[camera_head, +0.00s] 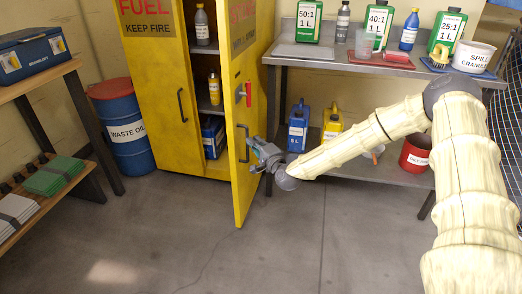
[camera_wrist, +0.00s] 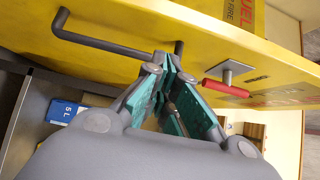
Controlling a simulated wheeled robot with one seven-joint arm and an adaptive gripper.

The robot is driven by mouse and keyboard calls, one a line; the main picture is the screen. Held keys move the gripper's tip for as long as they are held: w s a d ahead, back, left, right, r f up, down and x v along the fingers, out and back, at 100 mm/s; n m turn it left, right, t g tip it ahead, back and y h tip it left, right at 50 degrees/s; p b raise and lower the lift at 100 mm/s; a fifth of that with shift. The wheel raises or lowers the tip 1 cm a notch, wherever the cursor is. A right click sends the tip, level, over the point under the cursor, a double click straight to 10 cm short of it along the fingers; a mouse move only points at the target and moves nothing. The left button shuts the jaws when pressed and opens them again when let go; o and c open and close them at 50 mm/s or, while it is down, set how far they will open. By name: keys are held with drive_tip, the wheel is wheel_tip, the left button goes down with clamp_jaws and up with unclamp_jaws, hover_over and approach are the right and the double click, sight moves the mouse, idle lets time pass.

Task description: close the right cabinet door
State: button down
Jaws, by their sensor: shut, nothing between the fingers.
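The yellow cabinet's right door (camera_head: 241,180) stands open, swung out toward me, in the head view. It also spans the top of the wrist view (camera_wrist: 110,65). Its grey bar handle (camera_head: 243,145) is on the outer face and also shows in the wrist view (camera_wrist: 105,44). My gripper (camera_head: 255,147) is on the outer side of the door, close to the handle. In the wrist view its teal-padded fingers (camera_wrist: 172,68) meet at the tips beside one end of the handle, with nothing between them. I cannot tell whether they touch the door.
The left cabinet door (camera_head: 160,85) looks shut. Bottles stand on the shelves inside the cabinet. A blue waste oil drum (camera_head: 127,130) is at the left. A workbench (camera_head: 335,62) with bottles stands at the right, close to my arm. The floor in front is clear.

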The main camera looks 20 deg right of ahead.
sight(237, 132)
drive_tip(key=shift+w+a+b, duration=0.3)
drive_tip(key=shift+w+a, duration=1.45)
drive_tip(key=shift+w, duration=0.2)
drive_tip(key=shift+a, duration=0.1)
